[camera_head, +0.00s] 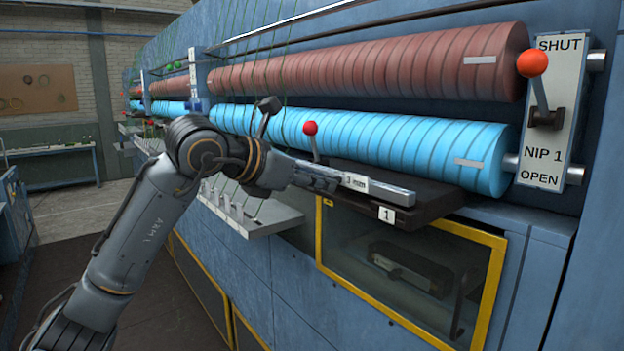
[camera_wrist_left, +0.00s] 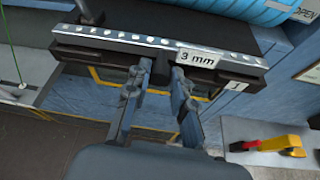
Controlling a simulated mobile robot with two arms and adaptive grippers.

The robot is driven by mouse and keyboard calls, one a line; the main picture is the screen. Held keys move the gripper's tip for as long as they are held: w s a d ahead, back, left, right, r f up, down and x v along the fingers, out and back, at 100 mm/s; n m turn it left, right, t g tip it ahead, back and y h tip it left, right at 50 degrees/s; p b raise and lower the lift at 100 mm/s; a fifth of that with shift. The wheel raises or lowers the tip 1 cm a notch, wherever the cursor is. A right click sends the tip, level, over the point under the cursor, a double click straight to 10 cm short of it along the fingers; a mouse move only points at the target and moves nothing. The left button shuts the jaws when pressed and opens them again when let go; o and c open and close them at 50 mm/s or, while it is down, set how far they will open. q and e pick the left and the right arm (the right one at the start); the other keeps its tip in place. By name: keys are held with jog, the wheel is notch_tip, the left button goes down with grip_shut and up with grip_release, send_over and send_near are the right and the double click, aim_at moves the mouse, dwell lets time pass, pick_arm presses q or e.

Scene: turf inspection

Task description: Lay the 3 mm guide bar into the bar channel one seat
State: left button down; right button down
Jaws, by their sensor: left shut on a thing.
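The 3 mm guide bar (camera_head: 394,190) is a flat metallic strip with a white "3 mm" label; it also shows in the left wrist view (camera_wrist_left: 120,38) with a row of light dots. My left gripper (camera_wrist_left: 160,72) is shut on it, near its middle, from the front. The bar channel one seat is the dark ledge (camera_head: 435,200) with a white "1" tag, below the blue roller. The bar lies along the ledge's front edge, nearly parallel to it. I cannot tell whether it touches the seat or hovers just above. My left gripper (camera_head: 322,177) partly hides the bar's left part. My right gripper is not in view.
A red-knobbed lever (camera_head: 311,129) rises behind the bar. Blue (camera_head: 370,140) and red-brown (camera_head: 390,68) rollers run above the ledge. The nip 1 lever (camera_head: 535,65) is at the right. A yellow-framed window (camera_head: 410,280) is below. A grey rod tray (camera_head: 250,215) is left.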

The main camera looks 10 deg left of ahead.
pick_arm(q)
jog(key=shift+r, duration=0.1)
dwell(0.4)
jog(key=shift+f+b, duration=0.95)
jog(key=shift+f, duration=0.1)
jog(key=c, duration=1.1)
grip_release()
jog(key=shift+o, duration=0.2)
jog(key=v, duration=1.2)
